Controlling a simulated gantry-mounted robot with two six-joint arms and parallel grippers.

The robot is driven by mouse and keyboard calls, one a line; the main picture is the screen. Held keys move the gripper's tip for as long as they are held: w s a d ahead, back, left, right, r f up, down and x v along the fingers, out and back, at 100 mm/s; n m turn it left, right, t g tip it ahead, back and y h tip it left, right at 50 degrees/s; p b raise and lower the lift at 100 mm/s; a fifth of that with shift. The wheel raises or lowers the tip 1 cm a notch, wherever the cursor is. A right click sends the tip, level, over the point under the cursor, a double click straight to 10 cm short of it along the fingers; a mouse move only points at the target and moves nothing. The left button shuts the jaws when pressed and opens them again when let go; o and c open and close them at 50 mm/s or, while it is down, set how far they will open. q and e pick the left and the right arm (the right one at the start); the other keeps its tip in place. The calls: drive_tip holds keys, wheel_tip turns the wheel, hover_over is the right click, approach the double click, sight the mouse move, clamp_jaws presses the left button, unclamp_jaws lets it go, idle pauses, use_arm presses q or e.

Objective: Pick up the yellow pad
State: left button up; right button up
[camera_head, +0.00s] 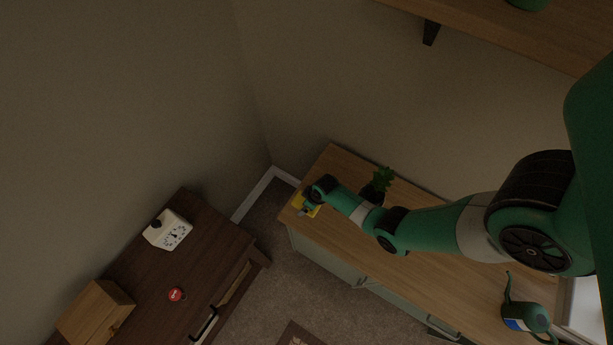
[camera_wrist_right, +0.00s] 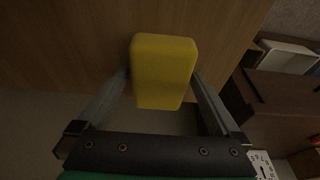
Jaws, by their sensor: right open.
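The yellow pad (camera_head: 299,202) lies at the far left end of the wooden cabinet top (camera_head: 335,232). In the right wrist view the yellow pad (camera_wrist_right: 163,70) is a rounded block on the wood. My right gripper (camera_wrist_right: 161,76) is open, with one finger on each side of the pad's near part. A narrow gap shows near the left finger; whether the right finger touches cannot be told. In the head view my right gripper (camera_head: 308,208) is over the pad and hides part of it. My left gripper is in neither view.
A potted plant (camera_head: 379,182) stands behind my right arm on the cabinet. A green watering can (camera_head: 527,316) is at its near right. A dark table (camera_head: 190,250) on the left holds a white timer (camera_head: 168,231), a red item (camera_head: 177,295) and a wooden block (camera_head: 95,312).

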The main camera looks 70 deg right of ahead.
drive_tip(key=shift+r, duration=0.15)
drive_tip(key=c, duration=1.3)
drive_tip(key=shift+r+p, duration=0.5)
drive_tip(key=shift+p, duration=0.05)
wheel_tip(320, 180, up, 3)
drive_tip(key=p, duration=0.2)
drive_tip(key=shift+f+p, duration=0.2)
drive_tip(key=shift+p, duration=0.1)
drive_tip(key=s+a+r+p, duration=0.2)
drive_tip(key=a+r+p, duration=0.1)
drive_tip(key=s+a+r+p, duration=0.3)
drive_tip(key=a, duration=0.1)
drive_tip(key=s+a+r+p, duration=0.3)
drive_tip(key=a, duration=0.1)
drive_tip(key=shift+a+r+p, duration=0.2)
drive_tip(key=shift+p, duration=0.2)
